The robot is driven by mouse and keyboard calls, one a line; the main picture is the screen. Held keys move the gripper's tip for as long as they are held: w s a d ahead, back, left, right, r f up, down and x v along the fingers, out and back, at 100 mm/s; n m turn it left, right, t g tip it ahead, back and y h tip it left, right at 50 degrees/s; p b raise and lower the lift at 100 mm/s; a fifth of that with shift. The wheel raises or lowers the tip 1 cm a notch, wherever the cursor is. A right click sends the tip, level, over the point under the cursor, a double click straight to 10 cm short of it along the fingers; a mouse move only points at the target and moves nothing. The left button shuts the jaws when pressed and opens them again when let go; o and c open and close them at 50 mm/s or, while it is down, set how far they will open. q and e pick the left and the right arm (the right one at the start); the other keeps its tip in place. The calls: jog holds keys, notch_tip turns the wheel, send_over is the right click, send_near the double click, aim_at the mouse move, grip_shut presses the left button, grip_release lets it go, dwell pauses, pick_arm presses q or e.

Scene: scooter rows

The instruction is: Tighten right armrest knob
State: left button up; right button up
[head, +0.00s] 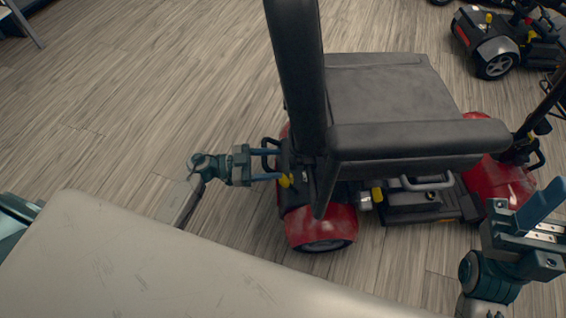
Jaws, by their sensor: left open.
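The scooter (325,224) has red bodywork and a dark grey seat (385,95), facing right in the head view. Its near, right armrest (420,140) is a black padded bar. A yellow knob (285,181) shows behind the seat, low by the backrest; another yellow knob (377,195) shows under the near armrest. I cannot tell for sure which is the armrest knob. My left gripper (277,164) is open, its blue fingers pointing right, with the lower fingertip close to the rear knob. Contact is unclear. My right gripper (542,204) is at the right edge, away from both knobs; its jaw gap is unclear.
A pale grey surface (150,255) fills the lower left foreground. Another scooter (495,45) stands at the upper right. The scooter's tiller (540,115) rises near the right edge. The wood floor (140,90) at the left is mostly clear.

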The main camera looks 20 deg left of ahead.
aim_at(292, 163)
pick_arm(q)
jog(key=shift+x, duration=1.65)
jog(key=c, duration=1)
